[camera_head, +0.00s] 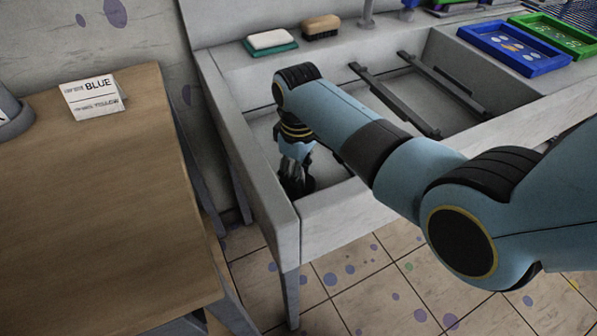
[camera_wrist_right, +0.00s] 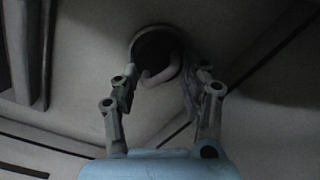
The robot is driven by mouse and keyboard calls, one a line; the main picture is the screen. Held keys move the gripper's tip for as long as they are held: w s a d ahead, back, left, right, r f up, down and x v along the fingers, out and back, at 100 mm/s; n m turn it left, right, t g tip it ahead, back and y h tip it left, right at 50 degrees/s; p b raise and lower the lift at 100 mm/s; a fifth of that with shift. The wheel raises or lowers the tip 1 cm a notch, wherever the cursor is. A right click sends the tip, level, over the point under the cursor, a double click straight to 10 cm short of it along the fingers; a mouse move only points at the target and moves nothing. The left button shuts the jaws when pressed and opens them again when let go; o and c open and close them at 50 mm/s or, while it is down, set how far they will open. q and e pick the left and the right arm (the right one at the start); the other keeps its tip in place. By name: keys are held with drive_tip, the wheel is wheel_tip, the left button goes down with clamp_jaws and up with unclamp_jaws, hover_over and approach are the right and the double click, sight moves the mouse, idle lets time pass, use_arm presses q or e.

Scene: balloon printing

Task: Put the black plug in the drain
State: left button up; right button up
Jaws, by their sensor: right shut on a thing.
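My right gripper (camera_head: 294,168) points down into the left basin of the grey sink (camera_head: 328,210). Its fingers also show in the right wrist view (camera_wrist_right: 164,86), on either side of a dark round shape. The gripper is shut on the black plug (camera_head: 308,186), which shows as a dark form at the fingertips, low in the basin. In the right wrist view a pale curved piece lies across the dark round shape. I cannot tell the drain's edge from the plug there, nor whether the plug sits in the drain. My left gripper is out of view.
A wooden table (camera_head: 100,200) with a white label card (camera_head: 92,97) stands at the left. A white sponge (camera_head: 270,39) and a brush (camera_head: 321,27) lie on the back rim. Dark rails (camera_head: 395,98) cross the sink. Blue (camera_head: 513,47) and green (camera_head: 556,37) trays are at the right.

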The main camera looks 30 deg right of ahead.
drive_tip(key=o, duration=1.3)
drive_tip(key=shift+f, duration=0.1)
drive_tip(key=shift+c, duration=0.2)
wheel_tip(320, 180, up, 12)
drive_tip(key=p, duration=0.2)
drive_tip(key=shift+p, duration=0.3)
drive_tip(key=shift+r, duration=0.25)
